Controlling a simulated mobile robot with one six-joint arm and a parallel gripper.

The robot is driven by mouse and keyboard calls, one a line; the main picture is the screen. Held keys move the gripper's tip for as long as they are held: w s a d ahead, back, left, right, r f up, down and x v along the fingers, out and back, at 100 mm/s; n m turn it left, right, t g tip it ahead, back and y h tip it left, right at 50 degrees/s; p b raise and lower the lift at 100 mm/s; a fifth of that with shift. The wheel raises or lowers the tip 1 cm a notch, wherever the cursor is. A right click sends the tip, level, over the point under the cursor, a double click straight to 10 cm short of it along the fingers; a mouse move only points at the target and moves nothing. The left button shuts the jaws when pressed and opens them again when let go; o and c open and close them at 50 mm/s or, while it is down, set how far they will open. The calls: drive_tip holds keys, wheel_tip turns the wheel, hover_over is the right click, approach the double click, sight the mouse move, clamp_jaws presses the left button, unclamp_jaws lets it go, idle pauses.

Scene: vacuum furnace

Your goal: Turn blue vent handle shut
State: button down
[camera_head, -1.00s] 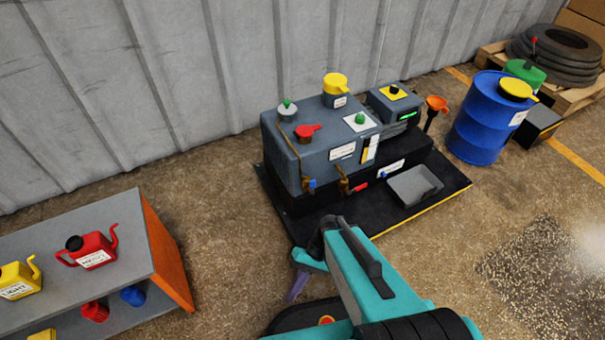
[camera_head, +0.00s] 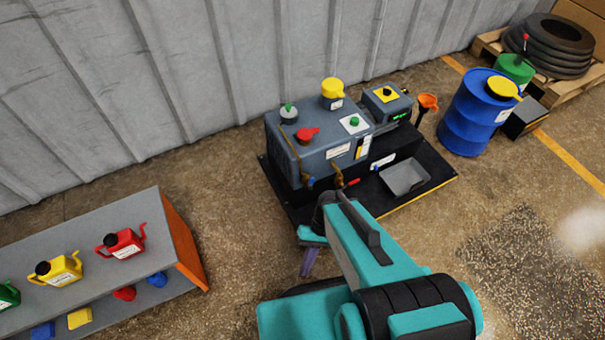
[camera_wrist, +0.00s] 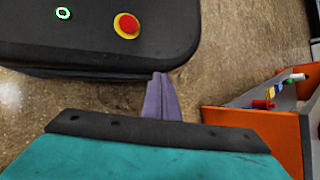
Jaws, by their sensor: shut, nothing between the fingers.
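The vacuum furnace's pump unit is a grey-blue box (camera_head: 318,150) on a black base against the wall in the head view. A small blue handle (camera_head: 310,181) sits low on its left front. A red handle (camera_head: 353,182) is just right of it. The blue handle's exact angle is too small to tell. My gripper (camera_head: 307,262) hangs in front of the unit, well apart from it, and is partly behind my arm. In the wrist view its purple fingers (camera_wrist: 161,97) are together and empty, above the floor.
A grey shelf (camera_head: 95,231) with coloured cans stands at the left. A grey tray (camera_head: 404,177) lies on the black base (camera_head: 440,178). A blue drum (camera_head: 470,118) stands at the right. The floor between shelf and unit is clear.

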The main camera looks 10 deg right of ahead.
drive_tip(key=d+r+h+p, duration=0.2)
drive_tip(key=d+r+p, duration=0.2)
drive_tip(key=r+p, duration=0.7)
drive_tip(key=s+d+r+h+p, duration=0.1)
drive_tip(key=d+r+h+p, duration=0.2)
drive_tip(key=r+p, duration=0.8)
drive_tip(key=shift+s+d+r+t+p, duration=0.35)
drive_tip(key=shift+d+p, duration=0.3)
drive_tip(key=shift+p, duration=1.9)
